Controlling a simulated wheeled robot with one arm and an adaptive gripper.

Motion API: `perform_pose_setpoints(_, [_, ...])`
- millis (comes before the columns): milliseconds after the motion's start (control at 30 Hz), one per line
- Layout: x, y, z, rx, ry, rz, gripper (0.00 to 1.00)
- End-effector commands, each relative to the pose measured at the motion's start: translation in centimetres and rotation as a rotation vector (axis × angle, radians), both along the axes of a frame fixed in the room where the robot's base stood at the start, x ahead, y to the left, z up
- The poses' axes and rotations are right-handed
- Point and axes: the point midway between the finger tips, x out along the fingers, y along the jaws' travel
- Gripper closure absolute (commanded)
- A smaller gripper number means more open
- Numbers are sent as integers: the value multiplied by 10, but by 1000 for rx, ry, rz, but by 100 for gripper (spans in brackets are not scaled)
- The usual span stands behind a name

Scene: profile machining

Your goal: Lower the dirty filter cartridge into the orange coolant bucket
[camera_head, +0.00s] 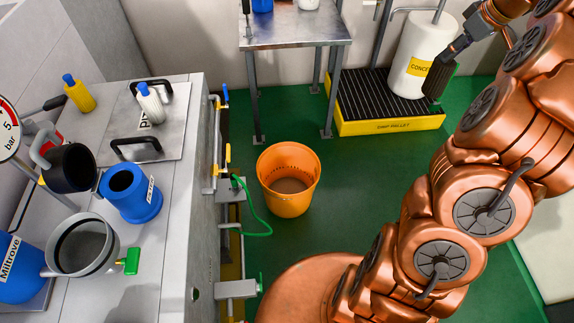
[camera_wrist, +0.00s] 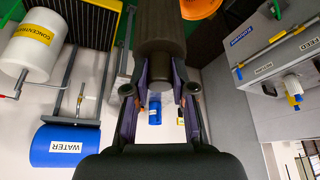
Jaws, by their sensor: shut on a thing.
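The dirty filter cartridge is a dark, ribbed cylinder (camera_head: 438,80); in the wrist view it is the dark cylinder (camera_wrist: 161,30) between my fingers. My gripper (camera_head: 450,56), at the upper right of the head view, is shut on the cartridge's end and holds it raised, hanging slightly tilted in front of the white drum. In the wrist view my gripper (camera_wrist: 156,88) has a finger on each side of it. The orange coolant bucket (camera_head: 288,200) stands on the green floor in the middle of the head view, with brownish liquid inside. The cartridge is well to its right, not over it.
A white concentrate drum (camera_head: 408,62) stands on a yellow spill pallet (camera_head: 390,126) behind the cartridge. A metal table (camera_head: 295,32) stands behind the bucket. A grey machine (camera_head: 205,200) with a green hose (camera_head: 256,222) is left of the bucket. Green floor lies open right of the bucket.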

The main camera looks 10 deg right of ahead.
Motion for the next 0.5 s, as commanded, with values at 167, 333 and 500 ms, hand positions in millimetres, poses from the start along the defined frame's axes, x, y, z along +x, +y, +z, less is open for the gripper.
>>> perform_pose_setpoints(167, [12,17,-26,-1,0,2,100])
perform_pose_setpoints(333, [23,31,-45,-2,-1,1,100])
perform_pose_setpoints(500, [34,46,-65,-2,-2,1,100])
